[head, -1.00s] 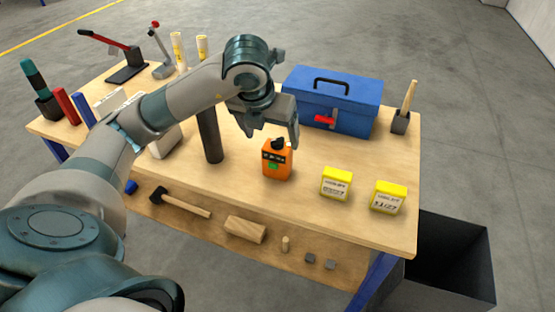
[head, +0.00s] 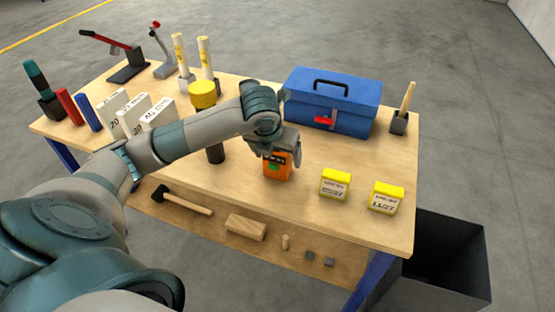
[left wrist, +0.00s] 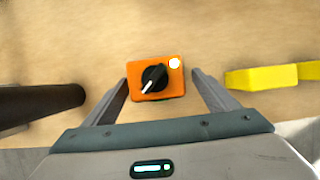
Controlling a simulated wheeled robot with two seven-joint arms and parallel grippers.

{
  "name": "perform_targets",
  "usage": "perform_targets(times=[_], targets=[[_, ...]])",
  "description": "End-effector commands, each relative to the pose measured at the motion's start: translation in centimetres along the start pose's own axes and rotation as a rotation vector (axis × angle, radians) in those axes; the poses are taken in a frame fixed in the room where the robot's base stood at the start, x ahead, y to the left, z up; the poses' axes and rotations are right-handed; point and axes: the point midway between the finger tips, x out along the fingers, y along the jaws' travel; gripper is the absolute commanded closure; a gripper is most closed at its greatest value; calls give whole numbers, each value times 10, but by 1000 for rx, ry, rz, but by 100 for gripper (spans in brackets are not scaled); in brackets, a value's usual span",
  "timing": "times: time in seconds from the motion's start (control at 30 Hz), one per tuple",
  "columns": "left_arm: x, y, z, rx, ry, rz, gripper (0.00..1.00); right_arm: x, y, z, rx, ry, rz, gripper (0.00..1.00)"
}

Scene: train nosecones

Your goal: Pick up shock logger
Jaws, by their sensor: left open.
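The shock logger is an orange box (head: 278,168) with a dark panel and a green patch, upright on the wooden table. Its upper part is hidden by my left gripper (head: 280,150) in the head view. In the left wrist view the orange box (left wrist: 168,88) shows from above, with a black knob and a round white spot. My left gripper (left wrist: 160,92) is open there, with one finger on each side of the box. A narrow gap shows at each finger. My right gripper is not in view.
Two yellow-lidded boxes (head: 335,184) (head: 386,198) stand right of the orange box. A blue toolbox (head: 333,100) is behind it. A dark cylinder (left wrist: 40,104) stands to its left. A lower shelf (head: 190,225) holds a hammer and blocks.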

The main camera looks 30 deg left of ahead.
Motion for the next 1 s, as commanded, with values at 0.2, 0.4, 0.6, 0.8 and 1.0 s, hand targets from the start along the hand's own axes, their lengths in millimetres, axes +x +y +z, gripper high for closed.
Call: perform_targets(times=[0.2,0.4,0.6,0.8,1.0], targets=[[1,0,0,0,1,0,20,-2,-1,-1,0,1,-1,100],[16,2,5,-1,4,1,20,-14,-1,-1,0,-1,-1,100],[41,4,8,-1,4,0,20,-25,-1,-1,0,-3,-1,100],[52,3,8,0,0,-1,20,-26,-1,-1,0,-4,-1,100],[52,3,8,1,0,-1,20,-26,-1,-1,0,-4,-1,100]])
